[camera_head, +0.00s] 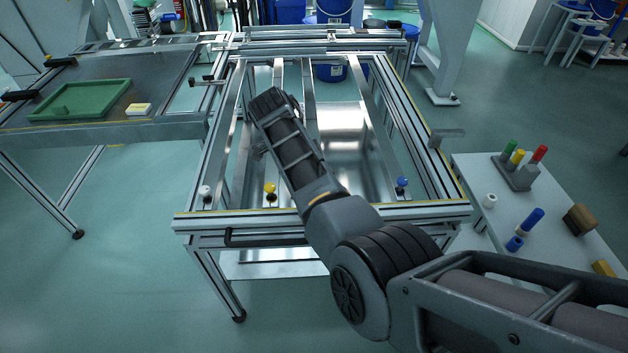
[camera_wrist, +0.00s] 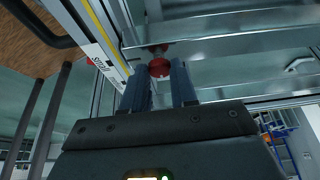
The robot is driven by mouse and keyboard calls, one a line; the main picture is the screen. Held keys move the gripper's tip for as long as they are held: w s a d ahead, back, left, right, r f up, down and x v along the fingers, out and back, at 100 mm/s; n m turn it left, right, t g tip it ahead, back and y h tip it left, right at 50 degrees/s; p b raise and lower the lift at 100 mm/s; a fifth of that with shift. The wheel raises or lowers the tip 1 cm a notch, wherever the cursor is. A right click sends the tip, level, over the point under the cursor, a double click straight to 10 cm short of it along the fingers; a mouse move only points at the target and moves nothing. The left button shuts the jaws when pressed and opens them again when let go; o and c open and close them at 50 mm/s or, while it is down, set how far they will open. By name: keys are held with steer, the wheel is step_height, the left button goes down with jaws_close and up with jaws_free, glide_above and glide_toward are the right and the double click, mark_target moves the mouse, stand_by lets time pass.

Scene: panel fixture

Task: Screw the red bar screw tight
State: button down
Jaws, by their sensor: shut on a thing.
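The red bar screw (camera_wrist: 160,68) shows in the wrist view as a round red head against a metal bar of the frame. My gripper (camera_wrist: 159,80) has its two fingers on either side of the red head and is shut on it. In the head view my arm reaches over the metal frame (camera_head: 320,212), and the red screw and my fingertips cannot be made out there. How deep the screw sits in the bar cannot be told.
White (camera_head: 205,191), yellow (camera_head: 270,190) and blue (camera_head: 402,184) screws stand along the frame's front. A side table at right holds a block with coloured pegs (camera_head: 517,172). A green tray (camera_head: 82,100) lies on the left table.

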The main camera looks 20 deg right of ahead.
stand_by(0.4)
steer(key=c, duration=0.9)
jaws_free()
steer(key=v, duration=0.7)
steer(key=shift+a+r, duration=0.1)
steer(key=shift+r, duration=0.25)
